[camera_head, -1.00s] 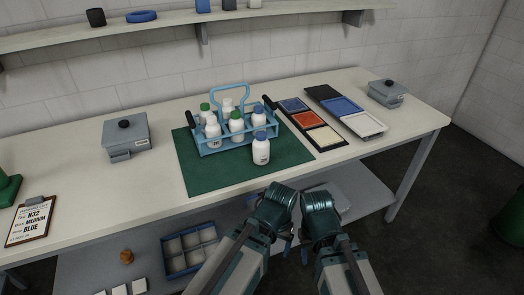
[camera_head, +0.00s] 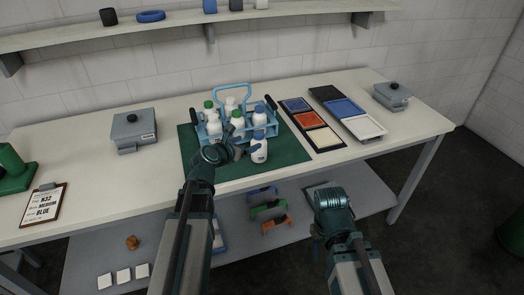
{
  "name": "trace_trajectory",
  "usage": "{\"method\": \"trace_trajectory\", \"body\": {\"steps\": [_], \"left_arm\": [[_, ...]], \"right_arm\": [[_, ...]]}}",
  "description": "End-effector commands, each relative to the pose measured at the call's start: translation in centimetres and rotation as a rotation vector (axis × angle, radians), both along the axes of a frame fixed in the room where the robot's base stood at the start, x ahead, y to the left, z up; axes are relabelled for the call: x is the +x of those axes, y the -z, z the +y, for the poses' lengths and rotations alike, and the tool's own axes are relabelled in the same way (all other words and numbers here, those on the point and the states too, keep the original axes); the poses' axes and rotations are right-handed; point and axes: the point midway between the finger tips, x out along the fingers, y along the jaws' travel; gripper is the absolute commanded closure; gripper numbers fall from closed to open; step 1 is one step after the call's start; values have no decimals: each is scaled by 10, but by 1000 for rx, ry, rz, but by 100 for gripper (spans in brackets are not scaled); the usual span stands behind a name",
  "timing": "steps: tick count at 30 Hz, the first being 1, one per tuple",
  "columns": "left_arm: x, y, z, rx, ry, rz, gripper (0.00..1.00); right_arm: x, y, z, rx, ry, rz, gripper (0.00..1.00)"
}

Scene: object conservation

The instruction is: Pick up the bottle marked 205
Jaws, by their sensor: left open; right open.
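A white bottle with a blue cap (camera_head: 260,152) stands upright on the green mat (camera_head: 290,152), in front of a blue carrier (camera_head: 270,129). The carrier holds several white bottles with green, white and blue caps, such as a green-capped one (camera_head: 238,128). The marks on the bottles are too small to read, so I cannot tell which is 205. My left gripper (camera_head: 243,151) is open just left of the front bottle and hides part of the carrier; I cannot tell whether it touches the bottle. My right gripper (camera_head: 317,250) is open and empty, low in front of the table.
Coloured trays (camera_head: 315,124) lie right of the mat. Grey lidded boxes stand at the left (camera_head: 134,131) and right (camera_head: 391,96). A clipboard (camera_head: 43,206) lies at the left front. A lower shelf (camera_head: 300,220) holds coloured items. The white tabletop left of the mat is mostly clear.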

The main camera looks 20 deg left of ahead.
Motion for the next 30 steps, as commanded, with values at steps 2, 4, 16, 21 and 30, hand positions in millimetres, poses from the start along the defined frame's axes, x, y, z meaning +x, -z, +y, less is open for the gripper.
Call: {"method": "trace_trajectory", "body": {"steps": [2, 4, 16, 21, 30], "left_arm": [[1, -2, 4, -19, -16, -3, 15], [1, -1, 4, -22, -18, -3, 15], [45, 20, -7, -18, -11, -2, 15], [72, 31, -13, -17, -11, -1, 15], [80, 33, -17, -17, -12, -1, 15]], "right_arm": [[0, 0, 0, 0, 0, 0, 50], [0, 0, 0, 0, 0, 0, 50], [0, 21, 0, 0, 0, 0, 50], [0, 32, 0, 0, 0, 0, 50], [0, 34, 0, 0, 0, 0, 50]]}}
